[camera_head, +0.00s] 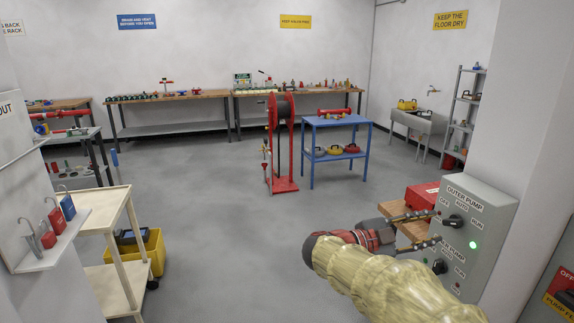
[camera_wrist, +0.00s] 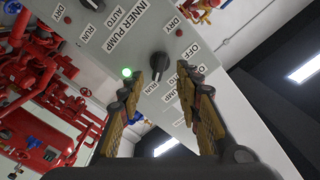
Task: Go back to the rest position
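My gripper (camera_head: 428,230) is at the lower right of the head view, in front of the grey pump panel (camera_head: 490,203). Its two fingers are apart with nothing between them. In the wrist view the open gripper (camera_wrist: 173,72) points at the panel (camera_wrist: 150,28). Another knob (camera_wrist: 93,5) is cut by the top edge.
A green lamp (camera_head: 474,245) glows on the panel. A red box (camera_head: 422,196) sits on a wooden surface just behind my gripper. A cream cart (camera_head: 105,210) and a yellow bin (camera_head: 153,247) stand at left. The middle floor is clear up to the red reel (camera_head: 283,140) and blue table (camera_head: 338,122).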

